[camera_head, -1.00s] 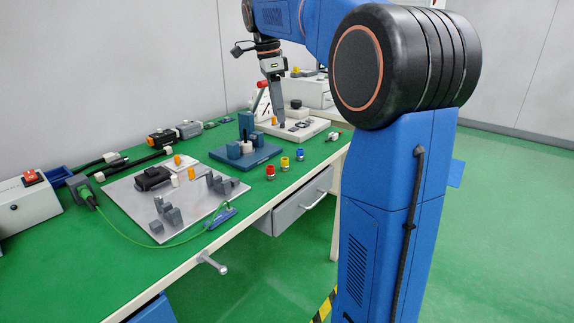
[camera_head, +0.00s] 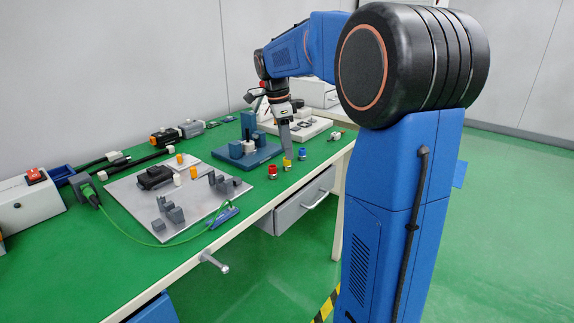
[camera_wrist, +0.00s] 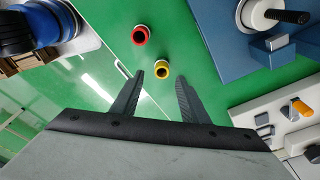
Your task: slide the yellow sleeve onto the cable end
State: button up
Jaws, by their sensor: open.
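The yellow sleeve (camera_head: 287,163) stands on the green table near its front edge. It also shows in the wrist view (camera_wrist: 162,69), beyond and between my fingertips. My gripper (camera_head: 287,152) is right above or beside it in the head view. In the wrist view my gripper (camera_wrist: 160,76) is open and empty, one finger on each side of the sleeve; I cannot tell whether they touch it. The green cable (camera_head: 133,237) runs from a grey connector (camera_head: 86,190) across the table to a blue piece (camera_head: 224,218) at the grey plate's front corner. That piece hides the cable's tip.
A red sleeve (camera_head: 272,171) stands next to the yellow one, and a blue sleeve (camera_head: 301,154) behind it. A blue fixture (camera_head: 262,155) is close by. A grey plate (camera_head: 150,218) with grey blocks lies at left. Bare green table lies at the front left.

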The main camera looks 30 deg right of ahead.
aim_at(289, 169)
notch_tip(289, 169, down, 5)
jog(key=shift+d+r, duration=0.1)
jog(key=shift+d, duration=0.05)
grip_shut()
